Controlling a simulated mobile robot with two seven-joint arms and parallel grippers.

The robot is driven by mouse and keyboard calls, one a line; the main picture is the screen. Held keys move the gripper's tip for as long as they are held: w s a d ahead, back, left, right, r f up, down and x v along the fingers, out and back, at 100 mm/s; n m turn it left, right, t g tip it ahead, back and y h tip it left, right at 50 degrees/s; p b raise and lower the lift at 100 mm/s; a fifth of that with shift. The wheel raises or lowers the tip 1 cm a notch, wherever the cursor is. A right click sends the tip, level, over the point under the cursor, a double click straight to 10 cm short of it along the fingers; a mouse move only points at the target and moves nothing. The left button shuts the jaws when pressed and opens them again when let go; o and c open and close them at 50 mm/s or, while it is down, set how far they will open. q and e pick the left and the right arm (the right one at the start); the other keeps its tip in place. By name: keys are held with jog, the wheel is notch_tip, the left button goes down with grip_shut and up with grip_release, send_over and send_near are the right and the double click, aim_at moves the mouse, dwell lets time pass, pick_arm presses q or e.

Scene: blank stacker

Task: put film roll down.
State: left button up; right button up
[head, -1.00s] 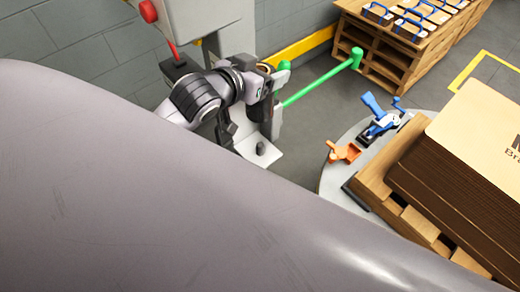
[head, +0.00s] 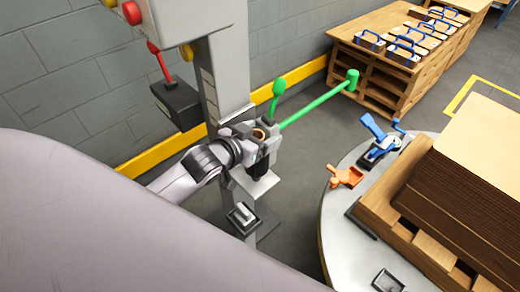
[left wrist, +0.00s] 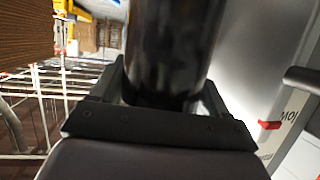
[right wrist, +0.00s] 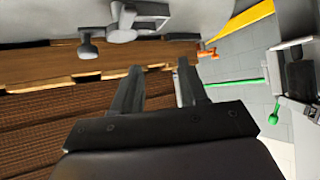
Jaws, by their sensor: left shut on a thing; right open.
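The film roll (head: 261,167) is a dark, upright cylinder with a brown core at its top, partly hidden by my left gripper. My left gripper (head: 258,146) is shut on it at the grey machine column. In the head view its lower end overlaps a pale plate (head: 254,186); I cannot tell whether they touch. In the left wrist view the glossy black roll (left wrist: 166,50) stands between the fingers. My right gripper (right wrist: 156,88) is open and empty in the right wrist view, and is not visible in the head view.
A green arm (head: 315,104) reaches right from the column. A dark box with a red lever (head: 176,103) is at left. A round grey table (head: 338,215) carries a pallet with a brown stack (head: 470,190), an orange tool (head: 345,176) and a blue tool (head: 380,140).

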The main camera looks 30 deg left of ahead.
pick_arm(q)
jog(key=shift+f+b, duration=0.7)
jog(key=shift+f, duration=1.4)
jog(key=shift+f, duration=0.2)
jog(key=o, duration=1.8)
jog(key=p+v, duration=0.2)
jog(key=v, duration=1)
jog(key=shift+r, duration=0.15)
jog(key=shift+s, duration=0.1)
